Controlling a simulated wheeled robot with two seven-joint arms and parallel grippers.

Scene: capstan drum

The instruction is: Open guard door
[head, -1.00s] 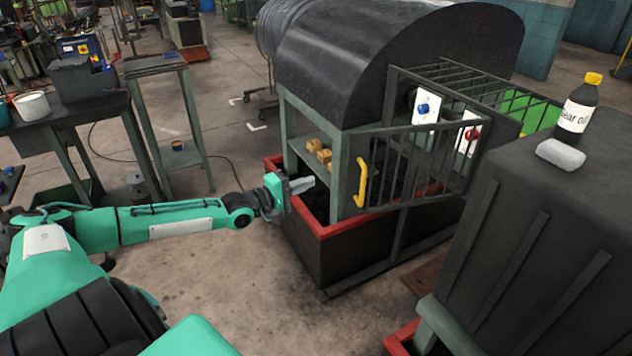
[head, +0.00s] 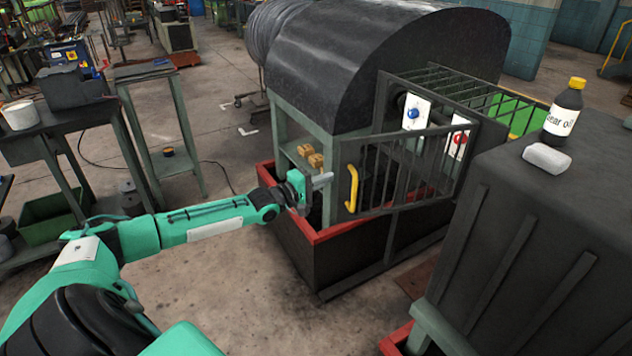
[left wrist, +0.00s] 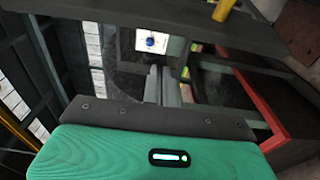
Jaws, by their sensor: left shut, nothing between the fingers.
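The guard door (head: 405,175) is a dark barred panel on the front of the machine with a yellow handle (head: 351,188) on its left side. The door stands ajar, angled out from the machine. My left gripper (head: 322,181) is shut and empty, a little left of the handle and apart from it. In the left wrist view the shut fingers (left wrist: 160,85) point toward the machine, and part of the yellow handle (left wrist: 223,9) shows at the top edge. My right gripper is not in view.
A red-rimmed base (head: 330,234) runs below the door. A dark cabinet (head: 540,220) with an oil bottle (head: 564,112) and a grey block (head: 547,157) stands at right. Blue (head: 413,113) and red (head: 459,142) buttons sit behind the bars. Floor at front left is clear.

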